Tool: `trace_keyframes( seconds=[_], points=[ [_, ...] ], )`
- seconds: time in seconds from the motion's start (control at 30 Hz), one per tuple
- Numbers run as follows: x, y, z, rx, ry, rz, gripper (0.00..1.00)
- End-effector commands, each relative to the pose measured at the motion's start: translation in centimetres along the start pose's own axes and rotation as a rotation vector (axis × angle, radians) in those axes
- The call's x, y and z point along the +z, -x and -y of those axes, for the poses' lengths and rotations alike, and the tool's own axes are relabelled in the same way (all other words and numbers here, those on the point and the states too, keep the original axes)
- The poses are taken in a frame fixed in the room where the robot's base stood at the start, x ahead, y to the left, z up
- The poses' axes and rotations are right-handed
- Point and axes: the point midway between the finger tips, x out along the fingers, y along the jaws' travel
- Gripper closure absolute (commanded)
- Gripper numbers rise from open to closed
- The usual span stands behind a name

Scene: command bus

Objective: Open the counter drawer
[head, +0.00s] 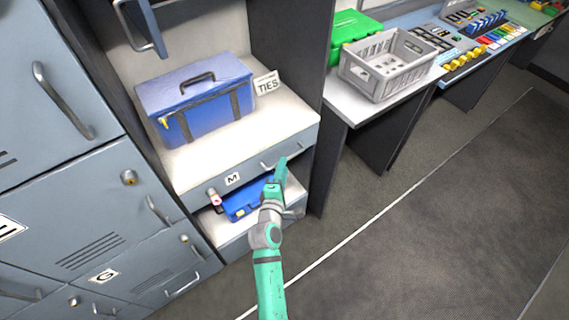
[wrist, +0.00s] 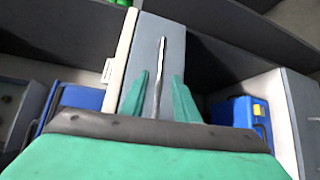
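The counter drawer (head: 240,172) is a grey-blue front labelled "M" under the white counter, and it looks shut. Its silver bar handle (head: 280,151) is on the right part of the front. In the wrist view the drawer front (wrist: 146,45) stands on edge, with the handle (wrist: 161,65) running lengthwise. My green gripper (head: 279,174) is in front of the drawer, close to the handle. In the wrist view my gripper (wrist: 158,85) is open, its fingers on either side of the handle's line. I cannot tell whether they touch it.
A blue toolbox (head: 200,98) and a "TIES" card (head: 267,83) stand on the counter. A blue case (head: 241,203) lies on the shelf below the drawer. Grey lockers (head: 75,180) are at left. A grey crate (head: 385,64) sits on the desk at right. The floor at right is clear.

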Motion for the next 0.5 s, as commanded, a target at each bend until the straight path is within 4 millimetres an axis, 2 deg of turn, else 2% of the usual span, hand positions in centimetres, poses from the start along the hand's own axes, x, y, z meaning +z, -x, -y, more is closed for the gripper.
trace_keyframes(
  seconds=[0.2,0.5],
  points=[
    [0.0,-2.3,0.0,0.0,0.0,0.0,0.72],
    [0.0,-2.8,0.0,-0.001,0.0,0.0,0.72]
  ],
)
